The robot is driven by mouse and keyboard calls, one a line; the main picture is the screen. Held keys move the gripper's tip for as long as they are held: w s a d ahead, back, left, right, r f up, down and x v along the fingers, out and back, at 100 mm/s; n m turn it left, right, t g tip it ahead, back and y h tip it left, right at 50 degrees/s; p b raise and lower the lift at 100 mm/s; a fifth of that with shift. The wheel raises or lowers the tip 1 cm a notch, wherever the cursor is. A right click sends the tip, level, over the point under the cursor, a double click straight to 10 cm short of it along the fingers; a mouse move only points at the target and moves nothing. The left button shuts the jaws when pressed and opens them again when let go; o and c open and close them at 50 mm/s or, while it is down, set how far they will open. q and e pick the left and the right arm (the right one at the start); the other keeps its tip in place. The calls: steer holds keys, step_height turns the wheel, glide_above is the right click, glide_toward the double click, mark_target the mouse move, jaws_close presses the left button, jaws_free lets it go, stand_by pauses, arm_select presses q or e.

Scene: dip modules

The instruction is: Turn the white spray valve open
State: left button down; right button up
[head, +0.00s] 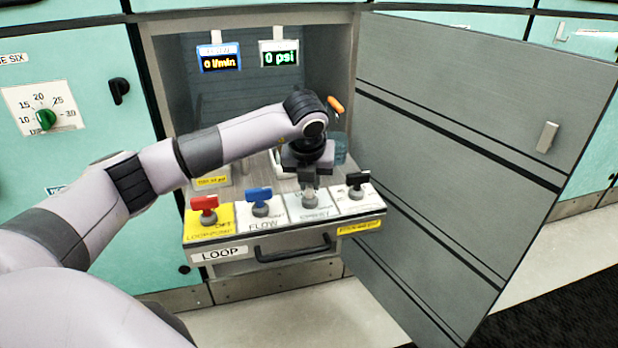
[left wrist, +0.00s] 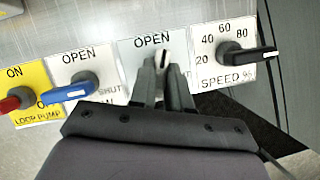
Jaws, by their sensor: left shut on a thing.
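The white spray valve (head: 309,197) stands on a pale label plate on the pulled-out LOOP panel, third from the left. In the left wrist view the white valve handle (left wrist: 163,61) shows between the fingertips, below the word OPEN. My left gripper (head: 309,180) reaches down onto it from above and is shut on it; the same gripper shows in the left wrist view (left wrist: 163,75). The fingers and gripper body hide most of the valve and the lower part of its label. My right gripper is not in view.
The blue FLOW valve (head: 260,200) and red LOOP PUMP switch (head: 204,208) stand left of the white valve. A black SPEED knob (head: 357,184) stands close on its right. Displays read 0 l/min (head: 219,59) and 0 psi (head: 279,56). A grey open door (head: 470,130) bounds the right side.

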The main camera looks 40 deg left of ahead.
arm_select(q)
steer(key=n, duration=0.2)
steer(key=shift+d+f+n+g+y, duration=0.15)
steer(key=shift+f+n+g+y, duration=0.05)
steer(key=shift+n+g+y, duration=0.2)
steer(key=shift+n, duration=0.5)
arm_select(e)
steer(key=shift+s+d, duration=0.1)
arm_select(q)
steer(key=c, duration=1.1)
jaws_free()
steer(key=shift+r, duration=0.1)
steer(key=p+v, duration=0.1)
steer(key=v, duration=0.6)
steer(key=shift+w+d, duration=0.1)
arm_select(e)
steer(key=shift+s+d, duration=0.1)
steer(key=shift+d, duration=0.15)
